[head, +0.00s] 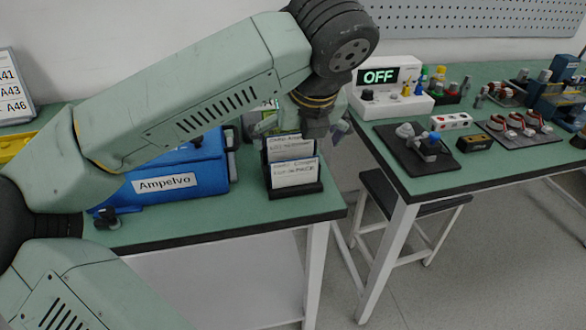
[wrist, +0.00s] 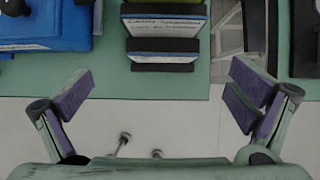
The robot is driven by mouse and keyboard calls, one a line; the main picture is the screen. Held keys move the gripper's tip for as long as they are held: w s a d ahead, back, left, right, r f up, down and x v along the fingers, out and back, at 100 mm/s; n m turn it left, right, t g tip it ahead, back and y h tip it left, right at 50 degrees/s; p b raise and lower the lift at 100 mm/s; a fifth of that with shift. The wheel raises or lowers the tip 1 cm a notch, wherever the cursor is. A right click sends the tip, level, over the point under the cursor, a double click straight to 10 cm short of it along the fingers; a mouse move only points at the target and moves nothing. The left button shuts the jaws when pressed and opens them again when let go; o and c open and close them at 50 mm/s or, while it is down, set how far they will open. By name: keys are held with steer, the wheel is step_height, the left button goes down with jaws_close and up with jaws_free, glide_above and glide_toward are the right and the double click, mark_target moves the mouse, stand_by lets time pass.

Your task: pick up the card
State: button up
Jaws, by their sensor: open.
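White cards with printed text stand in a black holder (head: 297,193) near the front right corner of the left table. The front card (head: 295,172) is lower and nearer the table's front edge; another card (head: 290,148) stands behind it. In the wrist view the front card (wrist: 163,56) shows as a thin pale edge in the holder (wrist: 163,67), with another card (wrist: 163,23) beyond it. My gripper (wrist: 157,95) is open and empty, its purple-padded fingers wide apart. The holder lies between and beyond the fingers. In the head view my arm's end is above and behind the cards, partly hidden.
A blue case (head: 175,175) labelled Ampelvo stands left of the holder. A second table (head: 395,185) to the right carries a white OFF box (head: 390,90) and several motor parts. A dark stool (head: 405,205) stands below it. There is a gap between the tables.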

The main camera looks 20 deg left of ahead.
mark_target(295, 159)
steer(key=x, duration=0.3)
steer(key=p+x, duration=0.1)
steer(key=x, duration=0.1)
steer(key=p+x, duration=0.1)
steer(key=x, duration=0.2)
steer(key=shift+d+f, duration=0.25)
steer(key=shift+f, duration=0.25)
steer(key=shift+c, duration=0.4)
steer(key=c, duration=0.7)
steer(key=shift+r+p, duration=0.15)
steer(key=shift+p, duration=0.15)
